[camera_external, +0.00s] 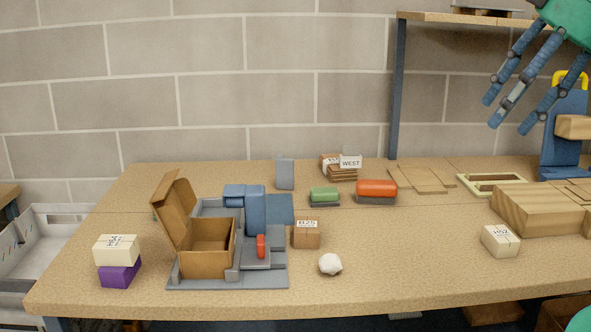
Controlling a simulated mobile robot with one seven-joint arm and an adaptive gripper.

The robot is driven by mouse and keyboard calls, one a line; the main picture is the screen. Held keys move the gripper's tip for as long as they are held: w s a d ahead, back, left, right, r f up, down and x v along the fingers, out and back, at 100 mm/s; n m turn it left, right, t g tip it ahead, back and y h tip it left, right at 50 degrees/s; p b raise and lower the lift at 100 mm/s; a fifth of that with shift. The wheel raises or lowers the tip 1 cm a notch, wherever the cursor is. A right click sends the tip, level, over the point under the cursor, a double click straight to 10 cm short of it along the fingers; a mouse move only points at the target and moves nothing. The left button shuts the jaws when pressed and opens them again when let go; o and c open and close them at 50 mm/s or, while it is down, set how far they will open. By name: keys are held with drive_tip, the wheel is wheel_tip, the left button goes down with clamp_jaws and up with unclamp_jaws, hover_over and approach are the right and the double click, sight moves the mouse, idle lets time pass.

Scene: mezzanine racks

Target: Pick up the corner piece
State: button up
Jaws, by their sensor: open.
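My gripper (507,114) is at the upper right, well above the table, with its long blue fingers spread, pointing down-left and empty. I cannot tell for certain which thing is the corner piece. Candidates include a large wooden block (535,212) at the right edge, partly cut off, and thin tan flat pieces (421,179) at the back right. A grey and blue stepped assembly (256,215) stands left of centre with an open brown box (207,247) on its base. My gripper touches none of these.
A cream box (116,250) rests on a purple block (119,274) at left. A small brown box (307,233), white lump (330,264), cream box (500,240), green piece (324,196) and red piece (376,189) stand around. A rack post (396,90) rises behind. The front middle is clear.

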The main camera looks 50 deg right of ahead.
idle(0.4)
drive_tip(key=w+d+r+m, duration=0.1)
drive_tip(key=w+r+m, duration=0.25)
drive_tip(key=w, duration=0.45)
drive_tip(key=w+d+r+m, duration=0.2)
drive_tip(key=w+m, duration=0.2)
drive_tip(key=w, duration=0.5)
drive_tip(key=m+g+y+p, duration=0.2)
drive_tip(key=m+y, duration=0.1)
drive_tip(key=m, duration=1.9)
hover_over(292, 160)
drive_tip(key=s+d, duration=0.3)
drive_tip(key=s, duration=0.1)
wheel_tip(292, 160, down, 27)
drive_tip(key=shift+w+a+r, duration=0.1)
drive_tip(key=shift+a, duration=0.05)
drive_tip(key=shift+b+x, duration=0.75)
drive_tip(key=shift+x, duration=3.55)
